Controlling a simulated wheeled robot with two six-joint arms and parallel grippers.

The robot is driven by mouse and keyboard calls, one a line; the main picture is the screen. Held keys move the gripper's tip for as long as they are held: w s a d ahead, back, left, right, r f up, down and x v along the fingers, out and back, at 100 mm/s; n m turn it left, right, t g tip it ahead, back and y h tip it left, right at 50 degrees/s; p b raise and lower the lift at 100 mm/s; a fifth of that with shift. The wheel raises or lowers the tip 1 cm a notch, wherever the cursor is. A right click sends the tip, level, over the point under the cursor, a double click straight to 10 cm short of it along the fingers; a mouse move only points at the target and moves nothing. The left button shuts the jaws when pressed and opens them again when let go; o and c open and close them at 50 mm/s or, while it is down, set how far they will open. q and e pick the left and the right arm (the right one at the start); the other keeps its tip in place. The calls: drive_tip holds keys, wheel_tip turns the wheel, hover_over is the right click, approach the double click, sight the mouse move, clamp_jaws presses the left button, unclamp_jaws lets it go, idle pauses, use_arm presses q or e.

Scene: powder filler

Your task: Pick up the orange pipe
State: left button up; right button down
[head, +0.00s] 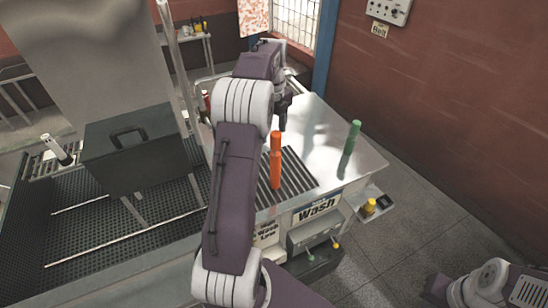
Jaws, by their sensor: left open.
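The orange pipe (276,168) stands upright near the slotted grate on the metal worktop, in the middle of the head view. My left arm reaches up the middle of the view and bends over the worktop. My left gripper (283,118) is open and empty, pointing down, farther back than the orange pipe and apart from it. Part of the gripper is hidden behind its own wrist. Of my right arm, only a link shows at the bottom right corner; its gripper is out of view.
A green pipe (354,137) stands upright on the worktop (322,130), right of the orange pipe. A dark case (130,140) stands at the left above black grating. A yellow knob (369,206) sits by the front edge. The worktop between the pipes is clear.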

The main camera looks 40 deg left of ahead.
sight(276, 148)
use_arm(q)
drive_tip(key=f, duration=0.1)
drive_tip(key=d+f, duration=0.1)
drive_tip(key=f, duration=0.1)
drive_tip(key=shift+w+p, duration=0.2)
drive_tip(key=shift+p, duration=0.15)
drive_tip(key=f+p, duration=0.1)
drive_tip(key=f, duration=0.1)
drive_tip(key=f+p, duration=0.1)
drive_tip(key=f, duration=0.2)
drive_tip(key=shift+w+a, duration=0.1)
drive_tip(key=shift+a, duration=0.1)
drive_tip(key=shift+w+d+f, duration=0.1)
drive_tip(key=shift+f, duration=0.15)
clamp_jaws()
use_arm(e)
drive_tip(key=r, duration=0.3)
drive_tip(key=shift+w+d, duration=0.15)
drive_tip(key=shift+d, duration=0.05)
use_arm(q)
drive_tip(key=shift+r, duration=0.15)
use_arm(e)
drive_tip(key=shift+f, duration=0.15)
